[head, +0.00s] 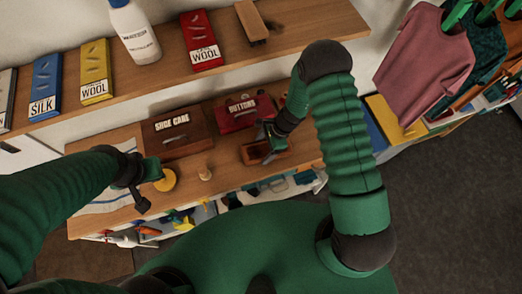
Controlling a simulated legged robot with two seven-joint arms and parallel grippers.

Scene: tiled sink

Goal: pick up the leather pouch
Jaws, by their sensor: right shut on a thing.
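A brown leather item, which looks like the pouch (277,156), lies on the wooden counter just in front of the red BUTTONS box. My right gripper (266,143) reaches down onto it from above and is shut on it; the fingers hide part of it. I cannot tell whether the pouch is clear of the counter. My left gripper (152,188) is over the left part of the counter, its dark fingers spread apart, beside a yellow round thing (165,181). It looks empty.
A SHOE CARE box (178,134) and the BUTTONS box (236,116) stand behind the pouch. A shelf above holds a white bottle (135,32) and several packets. Clothes (425,62) hang at right.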

